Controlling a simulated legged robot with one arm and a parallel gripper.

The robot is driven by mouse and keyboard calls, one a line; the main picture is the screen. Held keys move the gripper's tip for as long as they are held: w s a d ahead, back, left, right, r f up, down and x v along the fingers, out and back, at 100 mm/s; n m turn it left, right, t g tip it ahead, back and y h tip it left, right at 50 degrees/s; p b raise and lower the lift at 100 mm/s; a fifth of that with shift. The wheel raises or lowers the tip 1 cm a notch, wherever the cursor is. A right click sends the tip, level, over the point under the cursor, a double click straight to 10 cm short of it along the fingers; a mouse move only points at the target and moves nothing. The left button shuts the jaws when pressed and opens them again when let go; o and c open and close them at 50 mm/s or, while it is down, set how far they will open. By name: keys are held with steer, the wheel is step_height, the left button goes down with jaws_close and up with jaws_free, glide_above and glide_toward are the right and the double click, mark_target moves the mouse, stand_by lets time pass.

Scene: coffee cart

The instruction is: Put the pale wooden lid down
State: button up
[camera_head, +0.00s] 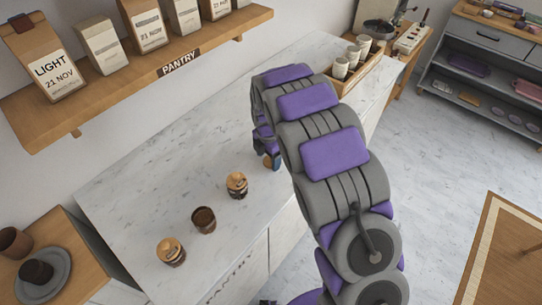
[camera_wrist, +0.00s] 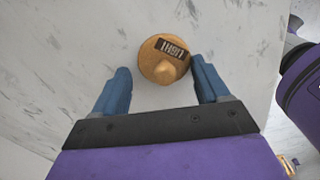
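On the counter stand a dark open cup-like canister (camera_head: 203,220) and two canisters with pale tops (camera_head: 237,185) (camera_head: 171,252). A wooden tray with cups (camera_head: 355,60) is at the far end. A shelf with bags (camera_head: 120,75) hangs above. The counter's left part is clear.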

steer(key=shift+o, duration=0.8)
steer(key=shift+a, duration=0.15)
steer(key=shift+d, duration=0.8)
steer(key=shift+a, duration=0.2)
